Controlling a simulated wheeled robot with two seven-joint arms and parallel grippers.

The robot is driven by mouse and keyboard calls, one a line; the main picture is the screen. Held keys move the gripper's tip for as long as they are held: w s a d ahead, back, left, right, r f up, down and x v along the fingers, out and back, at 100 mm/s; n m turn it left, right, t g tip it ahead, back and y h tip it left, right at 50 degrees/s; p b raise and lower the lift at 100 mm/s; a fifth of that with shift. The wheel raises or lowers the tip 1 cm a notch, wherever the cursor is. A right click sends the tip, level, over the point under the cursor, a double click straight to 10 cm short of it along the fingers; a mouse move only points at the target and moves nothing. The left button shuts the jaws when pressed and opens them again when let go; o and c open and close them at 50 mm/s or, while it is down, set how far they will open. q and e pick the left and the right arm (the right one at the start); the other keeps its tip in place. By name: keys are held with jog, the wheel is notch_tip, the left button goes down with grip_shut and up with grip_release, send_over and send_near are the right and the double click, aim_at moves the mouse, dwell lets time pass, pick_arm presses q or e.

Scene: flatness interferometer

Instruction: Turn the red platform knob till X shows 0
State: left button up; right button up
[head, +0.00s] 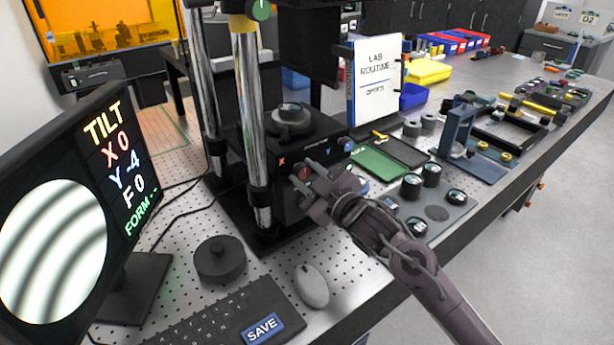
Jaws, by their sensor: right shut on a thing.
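The red platform knob (305,173) is on the front of the black interferometer platform (262,150), near the red X mark. My right gripper (308,186) is at this knob and shut on it, its fingers partly hiding it. A blue knob (346,144) sits further right on the platform, near the Y mark. The monitor (125,160) at the left reads TILT, X 0, Y -4, F 0, and FORM with dashes. Its round picture shows curved light and dark fringes (52,250). My left gripper is not in view.
A keyboard (215,320) with a blue SAVE key, a mouse (312,286) and a black round puck (220,260) lie in front. A plate with several small optics (440,213) and a green-lined case (378,166) are right of my gripper. Chrome columns (249,110) rise beside the platform.

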jog(key=o, duration=1)
jog(key=b+v, duration=0.2)
jog(key=v, duration=0.6)
jog(key=shift+w, duration=0.1)
dwell(1.3)
